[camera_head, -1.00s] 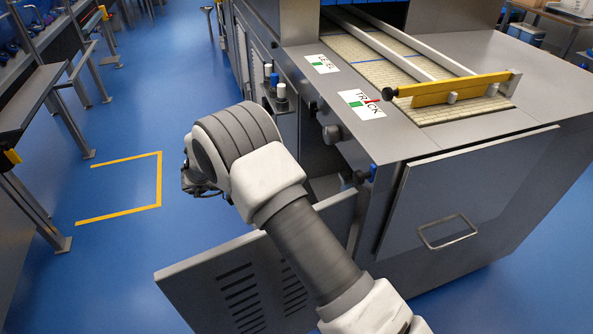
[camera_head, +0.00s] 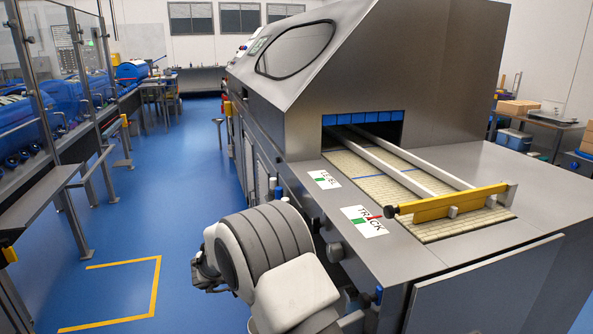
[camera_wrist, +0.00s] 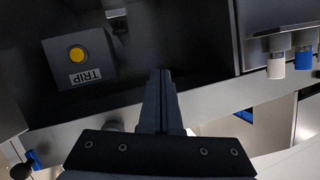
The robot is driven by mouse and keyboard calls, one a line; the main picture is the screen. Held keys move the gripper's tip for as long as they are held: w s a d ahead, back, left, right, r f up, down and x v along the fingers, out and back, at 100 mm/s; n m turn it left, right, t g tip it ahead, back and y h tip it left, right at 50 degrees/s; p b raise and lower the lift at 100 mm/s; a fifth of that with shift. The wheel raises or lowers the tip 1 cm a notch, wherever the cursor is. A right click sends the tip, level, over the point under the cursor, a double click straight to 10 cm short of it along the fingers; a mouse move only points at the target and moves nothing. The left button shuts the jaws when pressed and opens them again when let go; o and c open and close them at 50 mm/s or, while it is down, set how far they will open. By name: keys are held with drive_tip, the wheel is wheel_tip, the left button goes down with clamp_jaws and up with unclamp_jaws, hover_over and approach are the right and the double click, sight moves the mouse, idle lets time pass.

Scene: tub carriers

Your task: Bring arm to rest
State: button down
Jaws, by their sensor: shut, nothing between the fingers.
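My arm (camera_head: 270,255) stands bent beside the left side of the grey machine in the head view. Its wrist end hangs at the left of the bend, and the fingers cannot be made out there. In the wrist view my gripper (camera_wrist: 161,76) shows with its two dark fingers together and nothing between them. Beyond the fingers is a dark recess of the machine, holding a box with a yellow button (camera_wrist: 77,54) and a TRIP label (camera_wrist: 85,78). I cannot tell how far the fingertips are from it.
The machine's top (camera_head: 470,247) carries a belt bed, white rails and a yellow bar (camera_head: 450,203). A white knob (camera_wrist: 276,66) and a blue knob (camera_wrist: 303,60) show at right in the wrist view. Blue floor (camera_head: 190,170) lies open left of the machine, with yellow floor marking (camera_head: 155,285).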

drive_tip(key=w+r+n+t+y, duration=0.1)
drive_tip(key=w+r+t+y, duration=0.2)
drive_tip(key=w+r, duration=0.35)
drive_tip(key=s+r+n+t+y, duration=0.1)
drive_tip(key=s+r+n+y, duration=0.15)
drive_tip(key=r, duration=0.35)
drive_tip(key=s+d+r+n+t+y, duration=0.1)
drive_tip(key=r+n+y, duration=0.1)
drive_tip(key=r+y, duration=0.25)
drive_tip(key=s+r+n+t+y, duration=0.1)
drive_tip(key=r+n+y, duration=0.2)
drive_tip(key=r, duration=0.4)
drive_tip(key=s+d+f+n+g, duration=0.25)
drive_tip(key=s+d, duration=0.25)
drive_tip(key=s, duration=0.7)
drive_tip(key=s+d+f+n+g+h, duration=0.1)
drive_tip(key=s+d+f+n+g, duration=0.3)
drive_tip(key=s, duration=0.9)
drive_tip(key=s+d+f+g, duration=0.2)
drive_tip(key=s+d, duration=0.3)
drive_tip(key=s, duration=0.7)
wheel_tip(320, 180, up, 19)
drive_tip(key=p, duration=1.8)
drive_tip(key=shift+w+f, duration=0.2)
drive_tip(key=shift+w, duration=0.05)
drive_tip(key=shift+a, duration=0.1)
